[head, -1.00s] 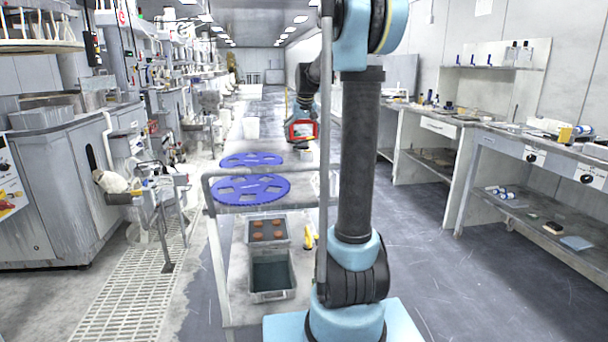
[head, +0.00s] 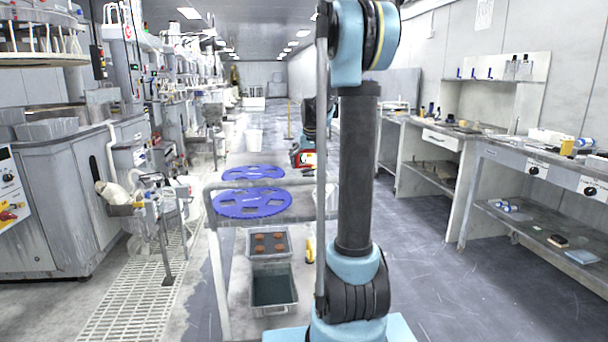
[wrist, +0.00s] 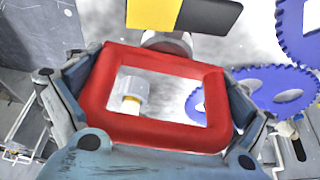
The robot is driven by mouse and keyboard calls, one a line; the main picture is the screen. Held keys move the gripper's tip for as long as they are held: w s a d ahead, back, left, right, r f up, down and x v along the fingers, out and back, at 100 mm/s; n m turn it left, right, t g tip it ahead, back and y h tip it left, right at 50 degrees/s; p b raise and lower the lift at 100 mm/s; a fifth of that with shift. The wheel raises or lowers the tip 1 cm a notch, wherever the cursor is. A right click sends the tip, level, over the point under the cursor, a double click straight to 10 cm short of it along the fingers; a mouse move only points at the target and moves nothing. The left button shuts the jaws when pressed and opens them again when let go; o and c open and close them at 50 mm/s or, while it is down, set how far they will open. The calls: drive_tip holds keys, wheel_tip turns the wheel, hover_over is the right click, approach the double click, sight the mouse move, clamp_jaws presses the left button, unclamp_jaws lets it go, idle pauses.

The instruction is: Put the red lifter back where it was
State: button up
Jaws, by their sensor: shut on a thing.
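The red lifter (wrist: 155,133) is a rectangular ring with rounded corners. My gripper (wrist: 155,85) is shut on it, with one finger against each side in the wrist view. In the head view the lifter (head: 302,159) shows just left of my arm's dark column, at the far right of the cart top. Through the ring, the wrist view shows a pale surface, a small white cylinder (wrist: 133,88) with a yellow part, and a bit of blue disc. I cannot tell whether the lifter touches anything below.
Two blue slotted discs lie on the cart, a near one (head: 250,203) and a far one (head: 254,173). A yellow-and-black object (wrist: 180,14) is just beyond the lifter. Grey bins (head: 272,305) sit on the lower shelf. Benches (head: 520,155) stand at right.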

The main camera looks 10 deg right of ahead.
sight(308, 165)
drive_tip(key=shift+f, duration=1.75)
drive_tip(key=o, duration=1.3)
drive_tip(key=v, duration=1.2)
